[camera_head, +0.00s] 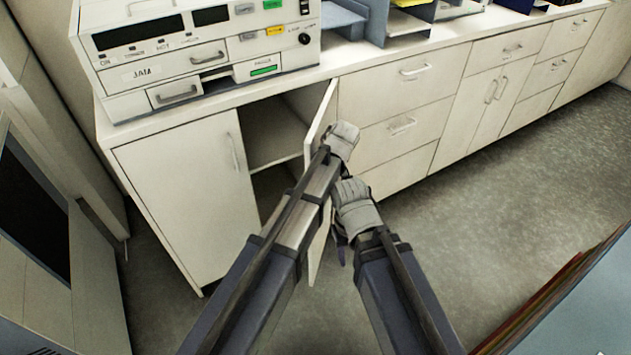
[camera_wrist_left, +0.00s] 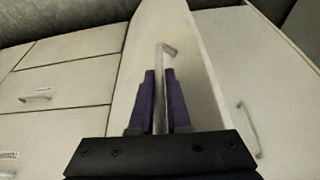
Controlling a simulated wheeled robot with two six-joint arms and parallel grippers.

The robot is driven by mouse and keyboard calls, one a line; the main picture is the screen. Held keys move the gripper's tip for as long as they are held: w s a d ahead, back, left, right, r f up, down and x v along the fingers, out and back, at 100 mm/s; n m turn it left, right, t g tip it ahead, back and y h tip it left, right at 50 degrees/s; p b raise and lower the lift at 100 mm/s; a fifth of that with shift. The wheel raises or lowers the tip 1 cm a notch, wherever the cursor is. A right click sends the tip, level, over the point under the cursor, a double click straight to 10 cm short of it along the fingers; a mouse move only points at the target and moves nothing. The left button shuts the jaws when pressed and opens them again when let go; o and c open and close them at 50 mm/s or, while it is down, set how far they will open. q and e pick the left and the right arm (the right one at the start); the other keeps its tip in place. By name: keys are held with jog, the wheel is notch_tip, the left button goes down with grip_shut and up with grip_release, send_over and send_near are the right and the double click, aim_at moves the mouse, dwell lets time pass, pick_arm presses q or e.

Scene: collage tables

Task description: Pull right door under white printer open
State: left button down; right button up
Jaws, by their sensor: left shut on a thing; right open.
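The white printer (camera_head: 215,55) stands on the counter at the upper left of the head view. The right door (camera_head: 318,118) of the cabinet under it stands swung outward, with the dark interior showing beside it. In the left wrist view the door panel (camera_wrist_left: 205,60) fills the middle, and its metal handle (camera_wrist_left: 162,100) lies between the two purple fingers of my left gripper (camera_wrist_left: 160,75), which is shut on it. In the head view the left gripper (camera_head: 343,140) is at the door's upper part, its fingertips hidden. My right gripper (camera_head: 343,238) is open beside the door, lower down.
The left door (camera_head: 180,195) under the printer is closed. Closed drawers (camera_head: 400,125) and more cabinet doors line the wall to the right. The grey carpet (camera_head: 470,230) in front is clear. A blue-grey surface (camera_head: 590,310) cuts into the lower right corner.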

pick_arm(q)
jog(key=shift+d, duration=0.2)
jog(key=c, duration=0.9)
grip_release()
jog(key=shift+r, duration=0.1)
jog(key=r+p, duration=0.9)
jog(key=shift+w+r+p, duration=0.2)
jog(key=shift+p, duration=0.1)
jog(key=shift+s+r, duration=0.1)
jog(key=shift+r, duration=0.25)
jog(key=shift+f, duration=0.1)
